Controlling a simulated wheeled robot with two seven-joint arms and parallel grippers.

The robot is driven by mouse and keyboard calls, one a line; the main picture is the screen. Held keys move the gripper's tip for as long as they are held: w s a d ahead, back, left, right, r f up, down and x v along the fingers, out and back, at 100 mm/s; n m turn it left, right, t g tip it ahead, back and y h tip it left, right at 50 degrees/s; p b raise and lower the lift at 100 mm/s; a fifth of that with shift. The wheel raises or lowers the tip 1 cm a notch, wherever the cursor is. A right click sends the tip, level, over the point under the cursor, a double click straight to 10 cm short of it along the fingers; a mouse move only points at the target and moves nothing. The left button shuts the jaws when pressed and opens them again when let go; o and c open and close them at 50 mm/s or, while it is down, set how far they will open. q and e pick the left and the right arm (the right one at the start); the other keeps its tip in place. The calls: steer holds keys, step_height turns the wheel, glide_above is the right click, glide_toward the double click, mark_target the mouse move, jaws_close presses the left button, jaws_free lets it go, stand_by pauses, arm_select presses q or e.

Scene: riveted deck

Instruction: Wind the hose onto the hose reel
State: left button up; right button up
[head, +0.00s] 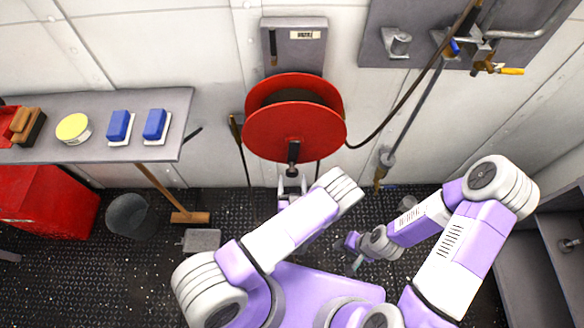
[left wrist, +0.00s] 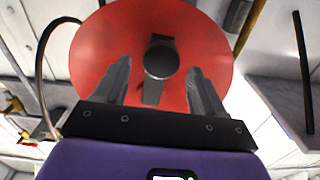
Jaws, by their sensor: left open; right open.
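The red hose reel (head: 275,135) is mounted on the wall in the middle of the head view. Its red disc (left wrist: 105,50) fills much of the left wrist view. A dark crank handle (head: 293,152) sticks out from the disc's lower front. The dark hose (head: 400,104) runs from the reel's right side up toward the wall fittings. My left gripper (head: 291,184) is open just below the handle. In the left wrist view the handle's round knob (left wrist: 161,62) shows between its spread fingers, without clear contact. My right gripper (head: 352,252) is open and empty, low over the deck.
A grey shelf (head: 85,150) at left carries blue-topped blocks, a yellow round tin and brushes. A broom (head: 188,217), bucket (head: 127,214) and red cabinet (head: 50,205) stand below. A fittings panel (head: 380,50) is at upper right; grey shelving (head: 530,260) is at far right.

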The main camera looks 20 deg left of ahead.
mark_target(292, 166)
arm_select(q)
steer(key=b+x, duration=0.1)
steer(key=x, duration=0.5)
steer(key=shift+c, duration=0.3)
jaws_close()
steer(key=shift+f, duration=0.1)
